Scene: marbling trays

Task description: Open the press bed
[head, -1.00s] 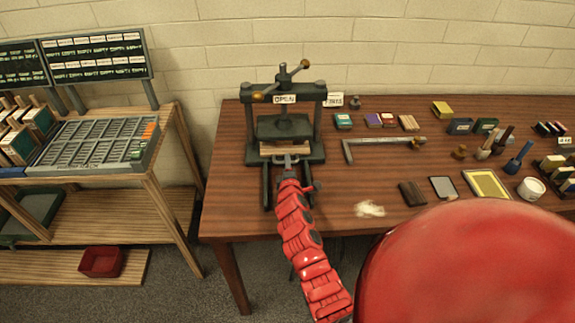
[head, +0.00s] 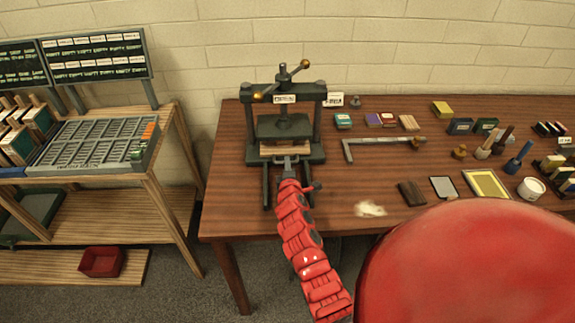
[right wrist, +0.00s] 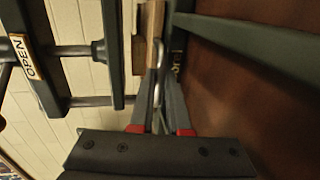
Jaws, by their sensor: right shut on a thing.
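The press (head: 318,112) is a dark green frame with a screw and brass-knobbed crossbar on top, standing at the left of the brown table. Its bed carries a pale wooden board (head: 286,150), under the dark platen (head: 284,127). An "OPEN" label (right wrist: 24,57) on the frame shows in the right wrist view. My right gripper (head: 290,163) is at the front of the bed. In the right wrist view, its fingers (right wrist: 158,88) are closed on the grey metal bed handle (right wrist: 160,62). The fingers partly hide the handle. My left gripper is not in view.
Two dark rails (head: 266,195) stick out in front of the press. A metal angle bar (head: 384,143), small blocks and a framed yellow screen (head: 486,184) lie to the right on the table. A wooden rack with a type tray (head: 90,172) stands at the left.

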